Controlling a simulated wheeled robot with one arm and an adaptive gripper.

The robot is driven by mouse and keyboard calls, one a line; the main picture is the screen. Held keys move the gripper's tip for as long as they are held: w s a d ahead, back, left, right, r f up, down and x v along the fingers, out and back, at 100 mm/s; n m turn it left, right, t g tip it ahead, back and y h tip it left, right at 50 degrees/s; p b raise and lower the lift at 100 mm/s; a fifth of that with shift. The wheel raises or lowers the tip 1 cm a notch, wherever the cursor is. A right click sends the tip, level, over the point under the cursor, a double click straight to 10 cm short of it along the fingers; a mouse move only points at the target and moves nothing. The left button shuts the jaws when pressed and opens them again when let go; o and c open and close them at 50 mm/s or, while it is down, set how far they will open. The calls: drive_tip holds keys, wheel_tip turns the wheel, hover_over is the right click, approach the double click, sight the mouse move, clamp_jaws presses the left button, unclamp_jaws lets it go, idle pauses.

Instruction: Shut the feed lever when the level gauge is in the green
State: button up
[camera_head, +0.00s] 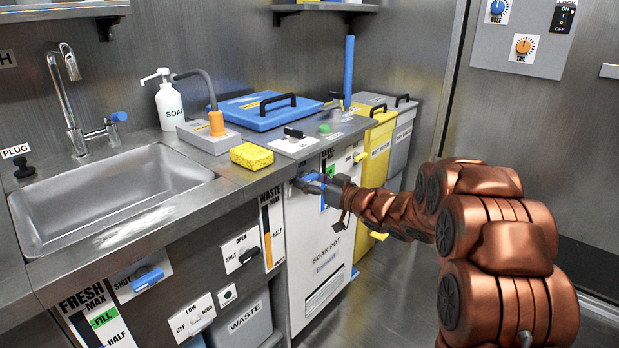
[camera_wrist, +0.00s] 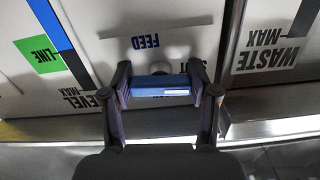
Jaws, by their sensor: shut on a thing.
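The feed lever (camera_wrist: 162,82) is a blue bar on a white plate marked FEED. My gripper (camera_wrist: 163,92) is shut on it, one finger at each end, in the upside-down wrist view. The plate's other lettering is mostly hidden, so I cannot tell the lever's setting. The level gauge (camera_wrist: 60,38) stands beside it, with a green LINE band (camera_wrist: 38,55). Its blue fill ends alongside the green band, below MAX. In the head view my gripper (camera_head: 316,187) reaches the blue lever (camera_head: 306,177) on the soak pot front, and the gauge's green mark (camera_head: 330,170) is partly visible.
A sink (camera_head: 110,200) is at the left, with a yellow sponge (camera_head: 251,156) and a soap bottle (camera_head: 170,104) on the counter. Other levers and a waste gauge (camera_head: 270,230) line the front left of the soak pot. Yellow and grey bins stand behind my arm.

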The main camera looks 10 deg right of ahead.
drive_tip(key=shift+n, duration=0.6)
drive_tip(key=o, duration=1.2)
drive_tip(key=shift+c, duration=0.2)
drive_tip(key=shift+d, duration=0.1)
drive_tip(key=v, duration=1.2)
